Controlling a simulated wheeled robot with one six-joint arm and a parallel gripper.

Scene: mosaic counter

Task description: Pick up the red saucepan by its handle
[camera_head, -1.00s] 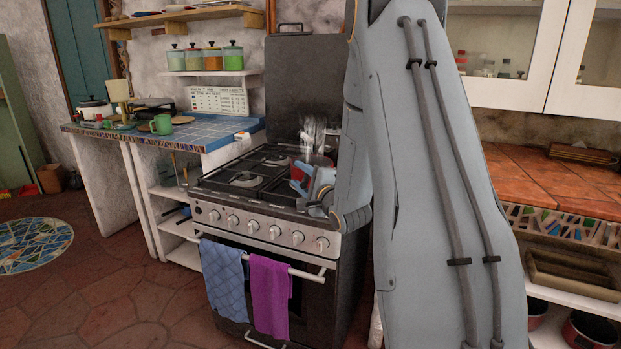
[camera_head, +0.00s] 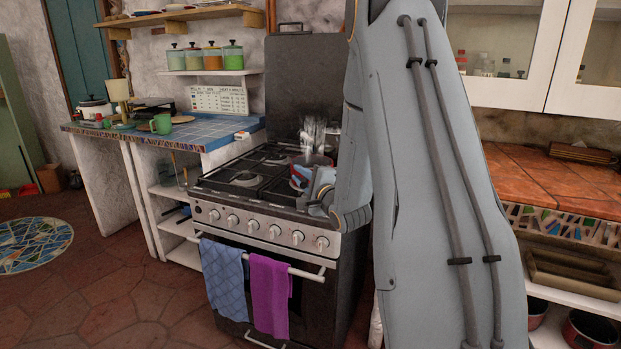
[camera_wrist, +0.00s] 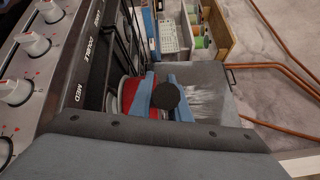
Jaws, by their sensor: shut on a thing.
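The red saucepan (camera_head: 322,160) is at the right rear of the stove top, partly hidden behind my gripper and arm. Pale steam-like streaks rise above it. In the wrist view, part of its red side (camera_wrist: 128,94) shows beside the blue fingers. My gripper (camera_head: 309,180) is low over the right side of the stove, on the near side of the pan. In the wrist view, my gripper (camera_wrist: 165,88) has a dark round end, seemingly the handle's, between its fingers. It is shut on the handle. Whether the pan touches the burner is hidden.
The black stove top (camera_head: 243,180) has bare burners left of the pan. Its raised lid (camera_head: 300,85) stands behind. Front knobs (camera_head: 275,232) and hanging towels (camera_head: 268,295) are below. A blue-tiled counter (camera_head: 210,130) adjoins on the left.

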